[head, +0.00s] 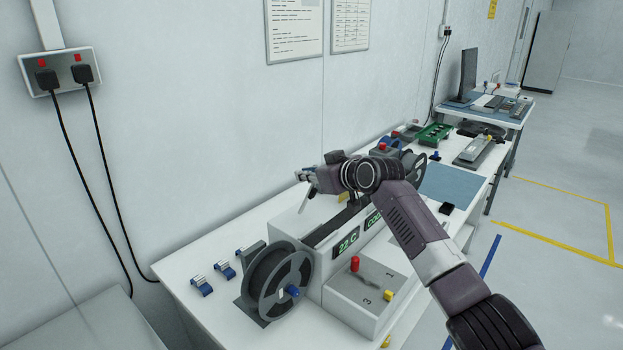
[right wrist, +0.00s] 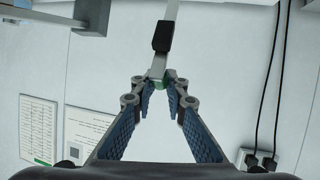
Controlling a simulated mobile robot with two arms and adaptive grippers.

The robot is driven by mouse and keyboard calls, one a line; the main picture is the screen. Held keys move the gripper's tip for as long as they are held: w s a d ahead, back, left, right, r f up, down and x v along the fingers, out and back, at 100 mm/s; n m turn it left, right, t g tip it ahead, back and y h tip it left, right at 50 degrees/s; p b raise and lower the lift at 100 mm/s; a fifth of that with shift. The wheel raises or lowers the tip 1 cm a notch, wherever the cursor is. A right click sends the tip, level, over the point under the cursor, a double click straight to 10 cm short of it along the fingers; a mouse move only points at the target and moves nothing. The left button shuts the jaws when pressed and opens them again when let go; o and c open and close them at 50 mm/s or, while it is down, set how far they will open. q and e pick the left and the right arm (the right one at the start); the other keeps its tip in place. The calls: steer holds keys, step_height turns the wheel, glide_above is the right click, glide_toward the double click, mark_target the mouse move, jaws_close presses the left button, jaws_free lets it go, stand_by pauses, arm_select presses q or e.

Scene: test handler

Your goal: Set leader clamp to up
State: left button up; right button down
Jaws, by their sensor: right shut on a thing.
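The white test handler (head: 318,262) stands on the bench, with green displays on its front. My right gripper (head: 308,178) is above its back left part, fingers pointing left toward the wall. In the right wrist view its fingertips (right wrist: 158,84) meet on a narrow grey bar with a green end (right wrist: 157,74), which seems to be the leader clamp's lever. A black block (right wrist: 162,37) sits farther along this bar. In the head view a thin grey bar (head: 304,203) slants down below the fingers; the clamp's base is hard to make out. My left gripper is not in view.
A dark reel (head: 278,284) stands at the handler's left end. A selector box (head: 358,300) with a red knob (head: 355,264) is at its front. Several blue-and-white parts (head: 225,270) lie on the bench at left. A blue mat (head: 452,186) lies beyond my right arm.

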steer(key=shift+a, duration=0.2)
stand_by(0.3)
steer(key=c, duration=2)
jaws_free()
steer(key=shift+w+a+f, duration=0.1)
steer(key=shift+a, duration=0.1)
steer(key=shift+d, duration=0.2)
steer(key=shift+v, duration=0.85)
steer(key=v, duration=1)
